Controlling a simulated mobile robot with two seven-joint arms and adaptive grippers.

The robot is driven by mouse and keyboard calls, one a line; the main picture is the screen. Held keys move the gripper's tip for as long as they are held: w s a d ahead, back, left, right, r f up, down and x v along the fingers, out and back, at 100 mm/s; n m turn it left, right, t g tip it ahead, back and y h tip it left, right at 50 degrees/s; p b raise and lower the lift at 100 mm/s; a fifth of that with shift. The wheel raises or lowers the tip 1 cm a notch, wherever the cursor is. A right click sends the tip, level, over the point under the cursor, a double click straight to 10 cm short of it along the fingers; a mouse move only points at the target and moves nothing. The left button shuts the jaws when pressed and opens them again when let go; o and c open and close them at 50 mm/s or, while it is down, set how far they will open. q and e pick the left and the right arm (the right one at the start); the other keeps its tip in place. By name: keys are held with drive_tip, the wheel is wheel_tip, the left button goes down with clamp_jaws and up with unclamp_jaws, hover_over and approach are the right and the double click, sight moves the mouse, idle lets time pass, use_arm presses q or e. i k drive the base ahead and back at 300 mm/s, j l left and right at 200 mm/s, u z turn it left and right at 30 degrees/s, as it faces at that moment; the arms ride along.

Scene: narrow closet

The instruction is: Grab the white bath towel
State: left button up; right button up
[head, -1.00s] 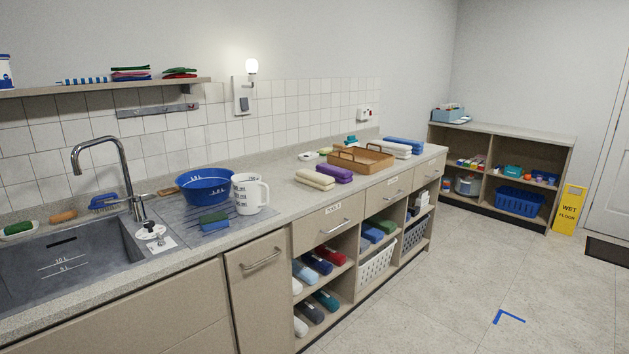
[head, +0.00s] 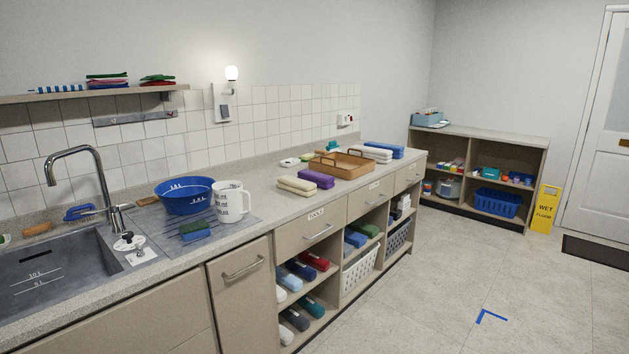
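A stack of folded white towels (head: 371,154) lies on the counter behind the wooden tray. A folded cream towel stack (head: 297,186) lies nearer on the counter, beside a folded purple towel (head: 316,178). A small white rolled towel (head: 281,293) shows at the left edge of the open shelf below the counter, and another white roll (head: 285,334) is under it, both partly hidden. I cannot tell which of these is the bath towel. Neither of my grippers is in view.
A wooden tray (head: 341,165), a blue basin (head: 185,195) and a white measuring jug (head: 231,201) stand on the counter (head: 263,198). A sink is at left. A yellow wet-floor sign (head: 545,208) stands by the far shelf unit (head: 480,134).

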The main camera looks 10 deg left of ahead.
sight(384, 156)
drive_tip(key=i+l+z, duration=0.4)
drive_tip(key=i, duration=0.35)
drive_tip(key=i+z, duration=0.4)
drive_tip(key=i, duration=0.35)
drive_tip(key=i+l+u, duration=0.1)
drive_tip(key=i, duration=1.4)
drive_tip(key=i+l+u, duration=0.1)
drive_tip(key=i+u, duration=0.3)
drive_tip(key=i+l+u, duration=0.3)
drive_tip(key=i+u, duration=0.15)
drive_tip(key=i+l+u, duration=0.7)
drive_tip(key=l+u, duration=0.15)
